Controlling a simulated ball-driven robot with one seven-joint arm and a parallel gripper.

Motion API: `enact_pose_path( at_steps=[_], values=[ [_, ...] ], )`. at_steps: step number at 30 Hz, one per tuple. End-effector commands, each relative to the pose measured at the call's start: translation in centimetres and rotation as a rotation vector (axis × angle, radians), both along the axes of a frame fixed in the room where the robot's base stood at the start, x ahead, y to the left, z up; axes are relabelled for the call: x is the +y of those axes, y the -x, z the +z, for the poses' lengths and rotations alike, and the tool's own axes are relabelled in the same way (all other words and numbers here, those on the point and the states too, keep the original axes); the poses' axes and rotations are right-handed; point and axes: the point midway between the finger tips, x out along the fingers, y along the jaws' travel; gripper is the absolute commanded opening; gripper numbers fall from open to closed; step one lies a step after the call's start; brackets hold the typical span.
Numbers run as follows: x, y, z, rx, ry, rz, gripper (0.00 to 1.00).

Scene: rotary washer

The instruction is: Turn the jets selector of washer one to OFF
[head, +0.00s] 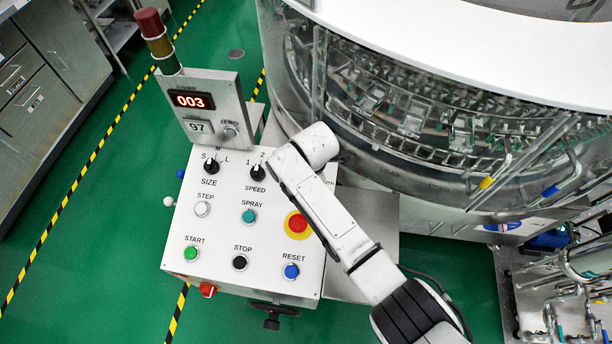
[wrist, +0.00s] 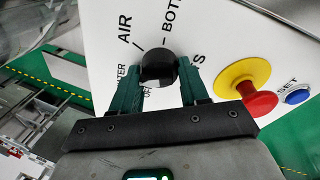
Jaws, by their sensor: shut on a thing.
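The jets selector (wrist: 157,65) is a round black knob on the white sloping panel in the wrist view. Labels AIR and BOTH show beyond it, and partly covered WATER and OFF labels lie at its lower left. My gripper (wrist: 159,72) has its two green fingers on either side of the knob, shut on it. I cannot tell which label the knob points to. In the head view the selector and my gripper are hidden behind my white arm, at the right side of the control panel (head: 225,235).
The red stop button on its yellow ring (head: 297,225) is close to my arm; it also shows right of my gripper in the wrist view (wrist: 258,100). The blue RESET button (head: 291,271) is below it. SIZE (head: 211,166) and SPEED (head: 258,172) knobs are at the left.

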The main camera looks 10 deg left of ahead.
Motion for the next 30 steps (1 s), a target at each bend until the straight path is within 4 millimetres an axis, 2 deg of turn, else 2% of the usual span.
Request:
enact_pose_path(
  at_steps=[30],
  values=[
    [0.06, 0.09, -0.18, 0.013, 0.242, 0.898, 0.14]
  ],
)
